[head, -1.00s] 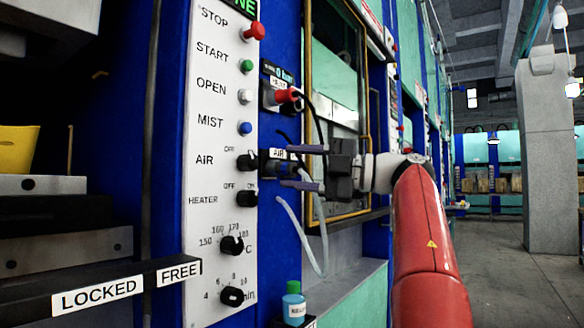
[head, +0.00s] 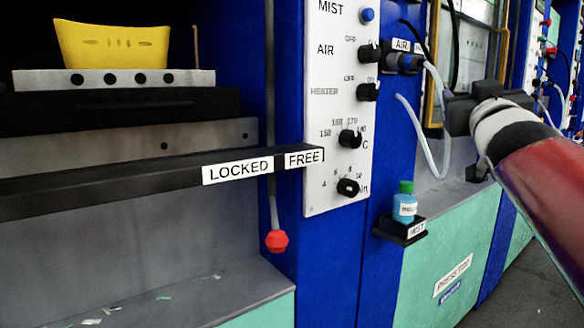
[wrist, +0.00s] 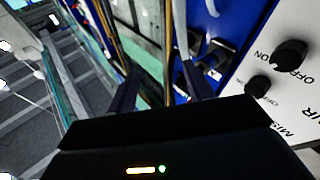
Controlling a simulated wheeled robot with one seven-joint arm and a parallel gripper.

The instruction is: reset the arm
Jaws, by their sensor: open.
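My gripper (wrist: 162,88) shows in the wrist view with its two dark fingers apart and nothing between them. In the head view my gripper (head: 452,108) is at the right, in front of the blue press frame, on the end of my red and white arm. It is close to the AIR connector (head: 405,62) and its pale hose (head: 436,115), and to their right. I cannot tell whether it touches the hose.
The white control panel (head: 326,95) has black knobs and a blue MIST button. A LOCKED/FREE bar (head: 120,187) crosses the press at the left, below a yellow piece (head: 112,45). A blue bottle (head: 404,208) stands on a small black shelf. Floor shows at the lower right.

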